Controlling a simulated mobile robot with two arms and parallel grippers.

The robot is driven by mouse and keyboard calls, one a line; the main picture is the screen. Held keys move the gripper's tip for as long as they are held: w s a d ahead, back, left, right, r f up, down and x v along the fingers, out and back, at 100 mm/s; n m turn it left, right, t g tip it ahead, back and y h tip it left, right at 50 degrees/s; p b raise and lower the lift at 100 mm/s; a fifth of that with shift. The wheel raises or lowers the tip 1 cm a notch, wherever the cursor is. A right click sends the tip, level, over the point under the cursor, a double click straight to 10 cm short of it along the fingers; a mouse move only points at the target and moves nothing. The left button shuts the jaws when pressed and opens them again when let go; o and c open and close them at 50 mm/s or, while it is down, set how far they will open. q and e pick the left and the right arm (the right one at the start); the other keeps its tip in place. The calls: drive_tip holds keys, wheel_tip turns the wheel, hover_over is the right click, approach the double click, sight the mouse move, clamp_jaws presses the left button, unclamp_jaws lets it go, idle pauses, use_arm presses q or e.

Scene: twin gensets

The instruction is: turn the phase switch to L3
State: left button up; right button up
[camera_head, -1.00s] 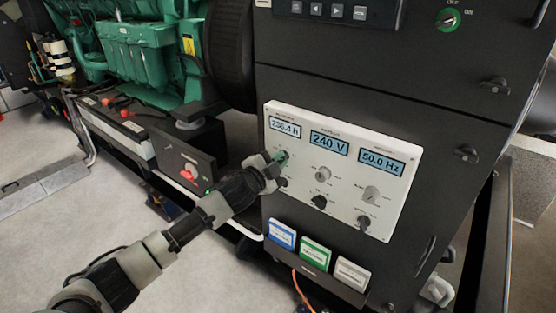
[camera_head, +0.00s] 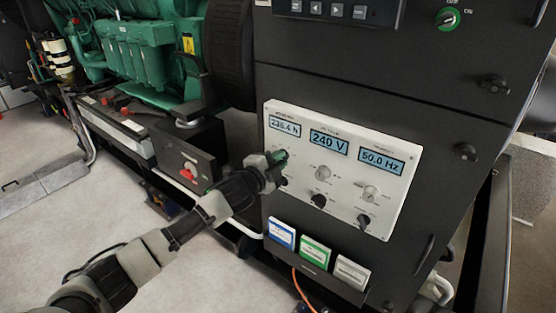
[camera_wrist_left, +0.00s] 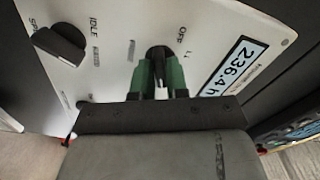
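The white control panel (camera_head: 335,192) is on the front of the dark cabinet. The phase switch (camera_wrist_left: 158,53), a dark round knob with OFF and L1 printed near it, sits at the panel's upper left, below the hours display (camera_wrist_left: 235,67). My left gripper (camera_head: 281,157) is at this knob and covers it in the head view. In the left wrist view its green fingers (camera_wrist_left: 160,78) are close together on both sides of the knob's grip and appear shut on it. The pointer's direction and an L3 mark cannot be made out. My right gripper is not in view.
A dark knob marked IDLE (camera_wrist_left: 60,45) is near the gripper. Other knobs (camera_head: 319,200) sit across the panel. Below are blue, green and white boxes (camera_head: 315,252) on a ledge. A red switch (camera_head: 188,171) is at left. Floor (camera_head: 70,210) is clear at lower left.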

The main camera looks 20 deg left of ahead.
use_arm(q)
drive_tip(key=o, duration=0.4)
drive_tip(key=shift+c, duration=0.2)
drive_tip(key=b+v, duration=0.2)
drive_tip(key=v, duration=0.8)
drive_tip(key=shift+s+b, duration=0.3)
drive_tip(key=shift+s, duration=0.1)
drive_tip(key=shift+a, duration=0.15)
